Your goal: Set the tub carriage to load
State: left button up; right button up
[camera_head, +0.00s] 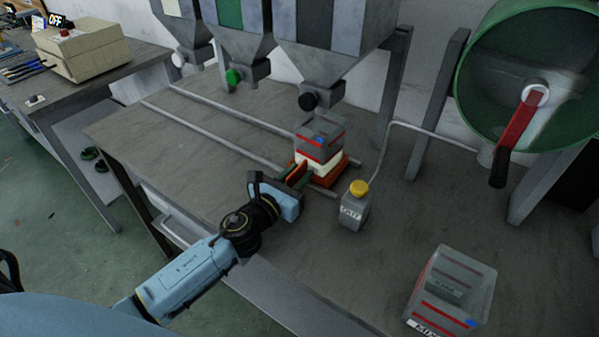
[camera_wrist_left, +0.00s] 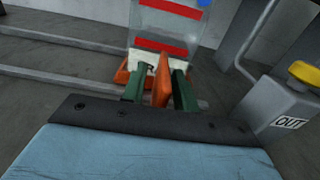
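The tub carriage (camera_head: 333,174) is an orange base near the right end of two rails (camera_head: 228,145). It bears a white block (camera_head: 318,160) and a clear tub (camera_head: 320,137) with red stripes, below the hopper with the black knob. My left gripper (camera_head: 298,174) is at the carriage's front left. In the left wrist view, its green fingers (camera_wrist_left: 159,84) stand apart on either side of an upright orange handle (camera_wrist_left: 162,80). A gap shows at the left finger; contact at the right finger is unclear. My right gripper is not in view. No load mark is readable.
A grey post labelled OUT (camera_head: 353,211), with a yellow cap, stands right of the carriage. Several hoppers (camera_head: 325,50) hang above the rails. A second clear tub (camera_head: 450,290) is at the front right, below a green drum (camera_head: 540,75) with a red lever. The left rail stretch is clear.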

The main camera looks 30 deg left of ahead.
pick_arm(q)
jog(key=shift+w, duration=0.4)
grip_shut()
